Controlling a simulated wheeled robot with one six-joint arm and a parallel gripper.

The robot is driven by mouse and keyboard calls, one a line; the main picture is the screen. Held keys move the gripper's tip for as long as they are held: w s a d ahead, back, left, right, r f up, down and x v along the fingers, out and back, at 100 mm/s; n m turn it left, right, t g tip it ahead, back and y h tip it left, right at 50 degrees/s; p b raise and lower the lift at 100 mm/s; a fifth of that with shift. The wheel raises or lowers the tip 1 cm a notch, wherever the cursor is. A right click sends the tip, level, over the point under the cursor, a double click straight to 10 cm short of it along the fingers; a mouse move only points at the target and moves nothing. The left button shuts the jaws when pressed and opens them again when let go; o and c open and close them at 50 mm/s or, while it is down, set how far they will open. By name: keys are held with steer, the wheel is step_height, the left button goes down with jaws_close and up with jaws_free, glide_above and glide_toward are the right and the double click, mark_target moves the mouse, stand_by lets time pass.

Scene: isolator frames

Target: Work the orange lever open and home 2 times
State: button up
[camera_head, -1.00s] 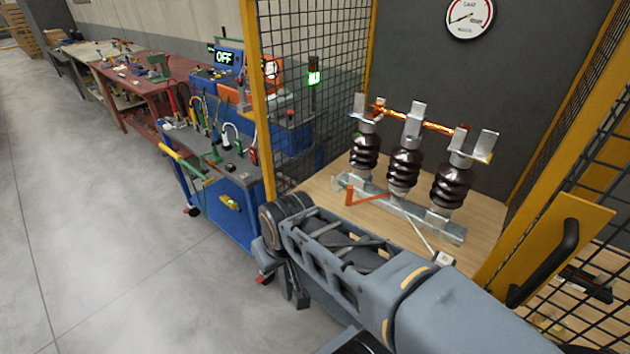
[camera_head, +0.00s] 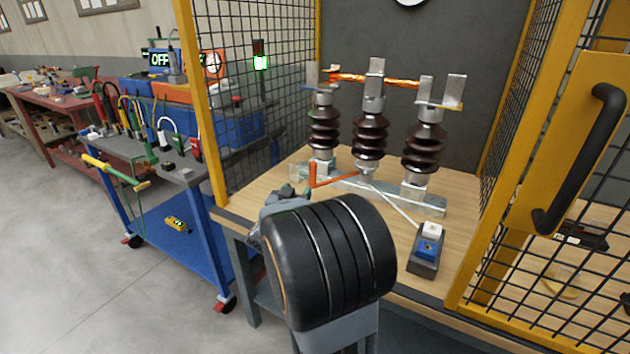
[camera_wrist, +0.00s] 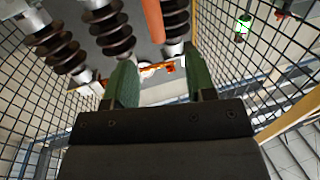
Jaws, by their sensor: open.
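The orange lever (camera_head: 336,178) sits low at the front of the switch base, with a short upright end at its left. In the wrist view an orange bar (camera_wrist: 153,20), which looks like the lever, stands above the gap between my fingertips. My gripper (camera_wrist: 158,58) is open, with green fingers apart and nothing seen between them. In the head view my wrist hides most of the gripper, left of and in front of the lever. The switch has brown ribbed insulators (camera_head: 369,135) and a copper bar (camera_head: 350,78) lying across its top clips. I cannot tell whether a finger touches the lever.
Mesh walls in yellow frames stand left and right of the wooden bench (camera_head: 460,215). A yellow door panel with a black handle (camera_head: 580,160) is at right. A blue tool cart (camera_head: 180,210) stands left.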

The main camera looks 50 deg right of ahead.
mark_target(315, 170)
steer(key=shift+h, duration=0.3)
steer(key=x, duration=0.4)
steer(key=b+x, duration=0.1)
steer(key=x, duration=0.8)
steer(key=shift+s+d+f+b, duration=0.15)
steer(key=shift+d+f+b, duration=0.05)
steer(key=shift+d+b, duration=0.25)
steer(key=shift+c, duration=0.3)
jaws_close()
